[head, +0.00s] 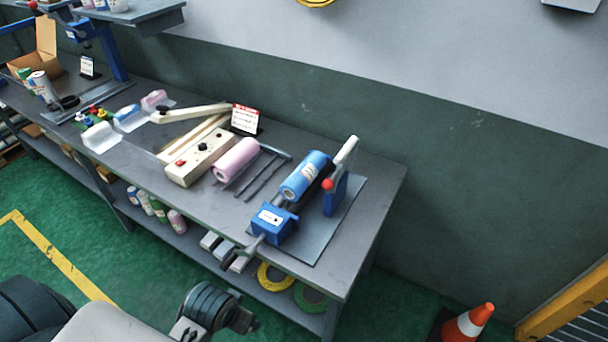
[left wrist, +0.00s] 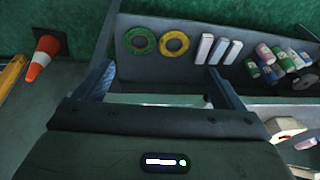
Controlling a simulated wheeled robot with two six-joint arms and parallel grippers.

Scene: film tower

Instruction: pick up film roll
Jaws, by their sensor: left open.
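A pink film roll (head: 236,160) lies on the grey workbench (head: 376,190) beside a cream box with a red button. A blue film roll (head: 305,175) sits on a blue bench-mounted device at the bench's right end. In the left wrist view my left gripper (left wrist: 158,75) is open and empty, its two dark fingers spread wide apart. Neither film roll can be made out clearly there. In the head view, part of my arm shows at the bottom, but the fingers cannot be made out. My right gripper is not in view.
The blue device (head: 274,224) has a crank at the front. The cream box (head: 200,158) and a sign stand left of it. Tape rings (left wrist: 174,43) and several bottles (head: 177,221) are on the lower shelf. An orange cone (head: 468,322) stands on the floor at right.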

